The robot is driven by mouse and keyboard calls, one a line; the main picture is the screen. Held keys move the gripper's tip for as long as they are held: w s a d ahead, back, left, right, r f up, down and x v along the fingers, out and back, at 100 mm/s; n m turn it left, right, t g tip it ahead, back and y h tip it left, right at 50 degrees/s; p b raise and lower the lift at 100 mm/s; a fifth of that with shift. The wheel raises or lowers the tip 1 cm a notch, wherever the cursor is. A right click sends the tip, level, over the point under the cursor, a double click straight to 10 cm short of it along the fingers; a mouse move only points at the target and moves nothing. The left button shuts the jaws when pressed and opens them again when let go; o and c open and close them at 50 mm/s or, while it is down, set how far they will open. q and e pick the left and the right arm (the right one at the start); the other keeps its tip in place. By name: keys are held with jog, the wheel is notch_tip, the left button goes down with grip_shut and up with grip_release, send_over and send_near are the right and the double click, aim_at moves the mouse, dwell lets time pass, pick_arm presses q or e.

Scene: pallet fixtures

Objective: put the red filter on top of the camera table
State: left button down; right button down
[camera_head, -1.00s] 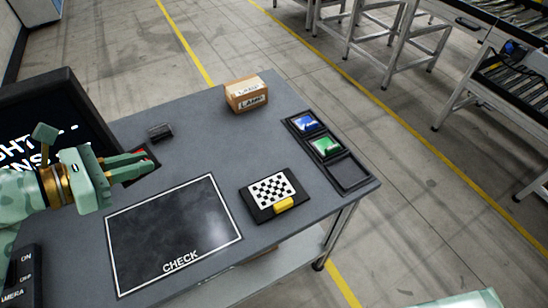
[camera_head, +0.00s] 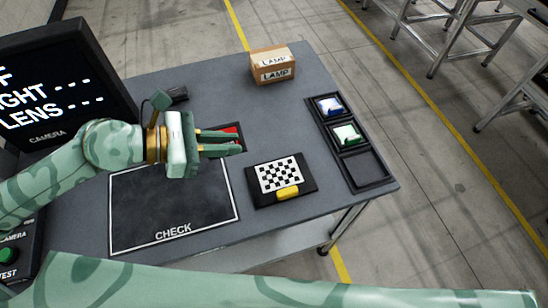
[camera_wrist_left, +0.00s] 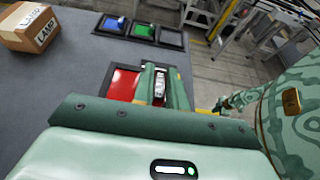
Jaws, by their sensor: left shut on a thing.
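My left gripper (camera_head: 220,143) is over the grey table, right of the monitor. It is shut on the red filter (camera_head: 231,130), a flat red plate with a dark frame. The filter also shows in the left wrist view (camera_wrist_left: 123,84), partly hidden by the fingers. I cannot tell how far above the tabletop it is. The grey camera table (camera_head: 215,86) carries a black square marked CHECK (camera_head: 165,205) below the gripper.
A dark tray (camera_head: 366,168) at the table's right holds blue (camera_head: 331,106) and green (camera_head: 346,134) filters; its front compartment is empty. A checkerboard plate (camera_head: 280,176) with a yellow handle lies nearby. A LAMP box (camera_head: 272,64) stands behind.

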pick_arm(q)
jog(key=shift+s+d+f, duration=0.1)
jog(key=shift+s+f, duration=0.05)
jog(key=shift+f, duration=0.1)
jog(key=shift+f+t, duration=0.15)
jog(key=shift+t, duration=0.15)
jog(key=w+f+b, duration=0.4)
jog(key=w, duration=0.5)
jog(key=b, duration=0.2)
send_over(249, 139)
notch_tip(249, 139, down, 6)
jog(key=shift+s+r, duration=0.15)
jog(key=shift+r, duration=0.1)
jog(key=f+b, duration=0.1)
jog(key=f, duration=0.2)
jog(key=shift+w+f, duration=0.2)
